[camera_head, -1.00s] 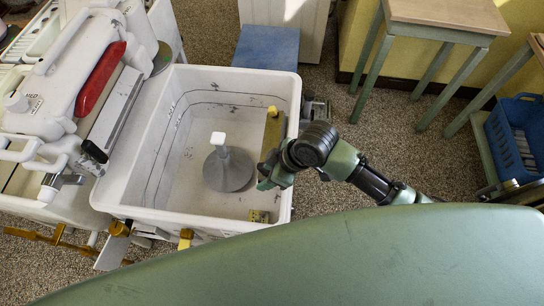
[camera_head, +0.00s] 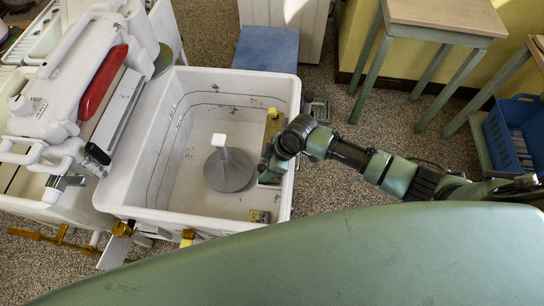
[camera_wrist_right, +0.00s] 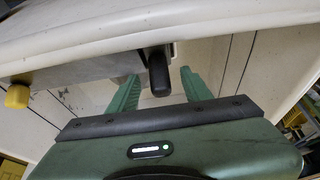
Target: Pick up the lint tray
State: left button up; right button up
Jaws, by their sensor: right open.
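What looks like the lint tray is a narrow piece with a yellow knob, at the inner right wall of the white tub; its upper part (camera_head: 273,128) shows in the head view, the rest hidden behind my right arm. In the right wrist view, the grey tray (camera_wrist_right: 95,68) carries a black handle. My right gripper (camera_head: 267,170) is inside the tub beside that wall. In the wrist view, its two green fingers (camera_wrist_right: 160,80) are open, with the black handle between them and no visible grip on it. My left gripper is not in view.
The white tub (camera_head: 150,218) has raised rims around my right gripper. A grey agitator (camera_head: 229,170) stands on its floor to the left. The wringer head (camera_head: 75,85) is at the left. A wooden-topped table (camera_head: 445,15) and blue crate (camera_head: 512,135) stand at the right.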

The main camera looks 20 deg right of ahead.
jog(key=shift+a+f, duration=0.1)
jog(key=shift+f, duration=0.15)
grip_shut()
jog(key=shift+w, duration=0.1)
dwell(1.2)
